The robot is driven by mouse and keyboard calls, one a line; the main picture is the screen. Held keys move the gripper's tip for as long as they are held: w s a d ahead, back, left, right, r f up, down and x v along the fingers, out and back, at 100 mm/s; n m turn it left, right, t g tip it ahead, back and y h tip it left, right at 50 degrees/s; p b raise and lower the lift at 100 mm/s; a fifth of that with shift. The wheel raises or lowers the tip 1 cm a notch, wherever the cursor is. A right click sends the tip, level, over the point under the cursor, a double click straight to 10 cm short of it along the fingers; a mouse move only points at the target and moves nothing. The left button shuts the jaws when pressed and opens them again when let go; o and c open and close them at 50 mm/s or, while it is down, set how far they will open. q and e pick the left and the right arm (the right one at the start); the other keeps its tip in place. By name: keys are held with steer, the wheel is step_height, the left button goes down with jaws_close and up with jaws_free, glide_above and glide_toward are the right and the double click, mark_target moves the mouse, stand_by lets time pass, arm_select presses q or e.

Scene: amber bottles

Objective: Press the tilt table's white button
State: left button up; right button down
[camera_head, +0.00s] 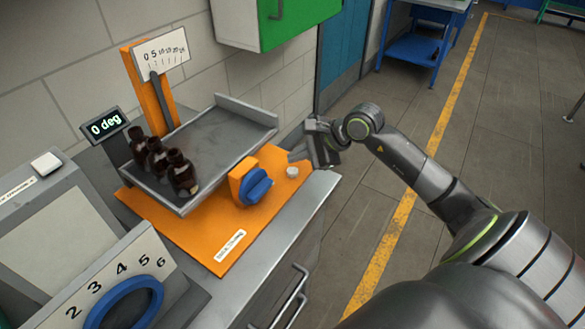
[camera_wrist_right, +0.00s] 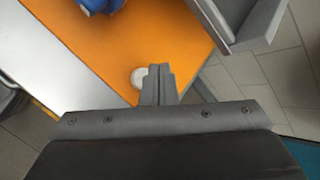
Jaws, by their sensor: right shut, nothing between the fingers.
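The tilt table has an orange base (camera_head: 205,232) on a grey cabinet. Its white button (camera_head: 292,171) is a small round cap near the base's right end, and it shows partly behind my fingers in the right wrist view (camera_wrist_right: 138,77). My right gripper (camera_head: 297,155) is shut and empty, just beyond the button in the head view. In the right wrist view its closed fingertips (camera_wrist_right: 158,72) overlap the button's right edge. I cannot tell whether they touch it. My left gripper is not in view.
A blue knob (camera_head: 255,186) sits left of the button. The display (camera_head: 104,124) reads 0 deg. A green-doored cabinet (camera_head: 285,22) hangs above.

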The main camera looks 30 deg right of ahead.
mark_target(296, 171)
steer(key=shift+r+p, duration=0.7)
steer(key=shift+r, duration=1.25)
steer(key=shift+a, duration=0.1)
